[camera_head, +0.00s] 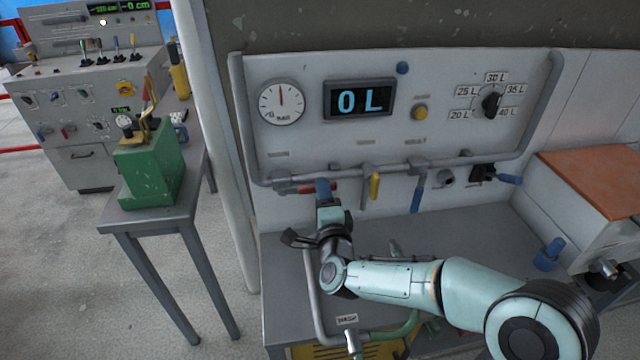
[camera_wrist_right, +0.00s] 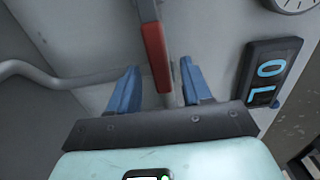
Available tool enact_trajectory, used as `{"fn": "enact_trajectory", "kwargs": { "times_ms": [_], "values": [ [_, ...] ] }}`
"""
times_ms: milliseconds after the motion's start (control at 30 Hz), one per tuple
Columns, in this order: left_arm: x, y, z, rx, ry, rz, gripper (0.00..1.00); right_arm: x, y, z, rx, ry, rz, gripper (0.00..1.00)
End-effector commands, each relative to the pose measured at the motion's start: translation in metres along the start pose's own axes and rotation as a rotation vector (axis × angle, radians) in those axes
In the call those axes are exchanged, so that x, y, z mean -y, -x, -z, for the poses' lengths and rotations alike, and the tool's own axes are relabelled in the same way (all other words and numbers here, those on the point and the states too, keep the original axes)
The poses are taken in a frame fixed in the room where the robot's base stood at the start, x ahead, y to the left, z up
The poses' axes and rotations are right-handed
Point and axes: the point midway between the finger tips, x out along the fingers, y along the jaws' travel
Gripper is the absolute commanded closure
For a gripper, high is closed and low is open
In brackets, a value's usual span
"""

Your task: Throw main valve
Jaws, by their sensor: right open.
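The panel has a pipe with a red valve lever (camera_head: 306,188), a yellow lever (camera_head: 375,186) and a blue lever (camera_head: 416,200). I cannot read which label names the main valve. My right gripper (camera_head: 322,186) is at the red lever and hides part of it. In the right wrist view, the red lever (camera_wrist_right: 155,52) reaches down between the two blue fingers of the right gripper (camera_wrist_right: 158,85). The fingers stand apart on either side of it, with gaps showing, and do not grip it. My left gripper is not in view.
The display (camera_head: 359,100) reads 0 L, beside a dial gauge (camera_head: 281,104) and a selector knob (camera_head: 491,101). A grey pipe rail (camera_head: 240,130) frames the panel. A green box (camera_head: 150,172) stands on a side table at left. An orange-topped cabinet (camera_head: 600,180) is at right.

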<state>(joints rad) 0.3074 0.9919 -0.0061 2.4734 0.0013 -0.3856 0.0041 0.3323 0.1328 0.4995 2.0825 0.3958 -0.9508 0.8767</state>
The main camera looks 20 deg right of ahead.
Motion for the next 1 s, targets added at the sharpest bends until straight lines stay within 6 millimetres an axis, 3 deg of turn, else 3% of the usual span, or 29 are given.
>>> {"fn": "enact_trajectory", "kwargs": {
  "times_ms": [233, 567, 600, 733, 1000],
  "values": [
    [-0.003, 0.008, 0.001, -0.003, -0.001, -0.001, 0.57, 0.0, -0.03, 0.0, 0.0, 0.0, -0.001, 0.51],
    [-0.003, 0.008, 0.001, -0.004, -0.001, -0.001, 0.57, 0.0, -0.034, 0.0, 0.0, 0.002, 0.0, 0.51],
    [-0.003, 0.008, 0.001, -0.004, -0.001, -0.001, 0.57, 0.0, -0.034, 0.0, 0.0, 0.001, 0.0, 0.54],
    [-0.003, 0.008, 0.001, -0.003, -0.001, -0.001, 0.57, 0.0, -0.034, 0.0, 0.0, 0.001, 0.0, 0.97],
    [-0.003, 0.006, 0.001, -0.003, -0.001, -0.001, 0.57, -0.001, -0.036, 0.0, 0.0, -0.007, 0.0, 1.0]
  ]
}}
